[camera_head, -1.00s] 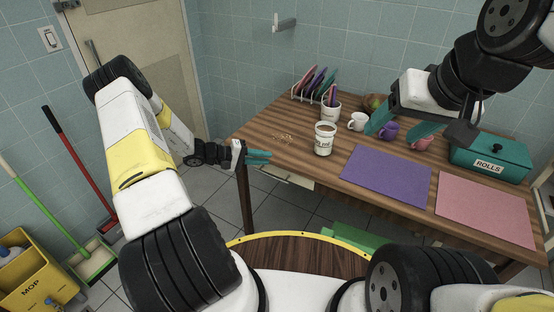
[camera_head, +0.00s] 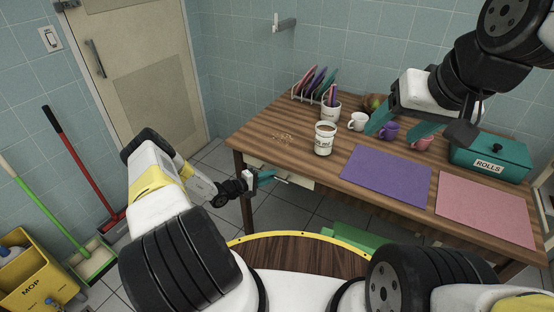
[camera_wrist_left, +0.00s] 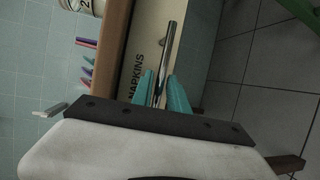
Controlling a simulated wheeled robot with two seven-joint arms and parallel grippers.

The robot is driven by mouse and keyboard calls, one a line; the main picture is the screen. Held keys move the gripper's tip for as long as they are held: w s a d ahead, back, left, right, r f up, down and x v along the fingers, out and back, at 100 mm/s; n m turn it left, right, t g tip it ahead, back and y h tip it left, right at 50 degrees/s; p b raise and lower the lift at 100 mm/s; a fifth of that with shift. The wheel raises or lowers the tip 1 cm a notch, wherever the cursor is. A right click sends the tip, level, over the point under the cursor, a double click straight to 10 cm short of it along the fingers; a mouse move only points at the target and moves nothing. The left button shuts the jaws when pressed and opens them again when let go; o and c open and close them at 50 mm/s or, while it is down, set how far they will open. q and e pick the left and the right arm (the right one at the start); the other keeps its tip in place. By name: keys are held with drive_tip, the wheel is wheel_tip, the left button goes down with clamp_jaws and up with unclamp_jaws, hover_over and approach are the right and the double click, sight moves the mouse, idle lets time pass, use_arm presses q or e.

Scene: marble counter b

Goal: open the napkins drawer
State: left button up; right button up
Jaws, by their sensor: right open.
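The napkins drawer (camera_head: 302,181) has a cream front under the left part of the wooden table. Its front, lettered NAPKINS, fills the middle of the left wrist view (camera_wrist_left: 195,50). It looks shut or nearly so. A metal bar handle (camera_wrist_left: 168,50) stands out from it. My left gripper (camera_head: 268,177) is at the drawer front, below the table edge. In the left wrist view its teal fingers (camera_wrist_left: 162,88) lie on either side of the handle, with a small gap showing. My right gripper (camera_head: 400,125) is open and empty above the table, near the mugs.
The table (camera_head: 262,140) holds a cup (camera_head: 325,138), a purple mat (camera_head: 386,175), a pink mat (camera_head: 485,208), mugs, a plate rack and a teal ROLLS box (camera_head: 490,158). A table leg (camera_head: 245,200) stands close to my left gripper. A mop bucket and brooms are at the left.

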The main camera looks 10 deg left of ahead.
use_arm(q)
drive_tip(key=shift+w+d, duration=0.25)
clamp_jaws()
drive_tip(key=shift+f, duration=0.1)
idle(1.2)
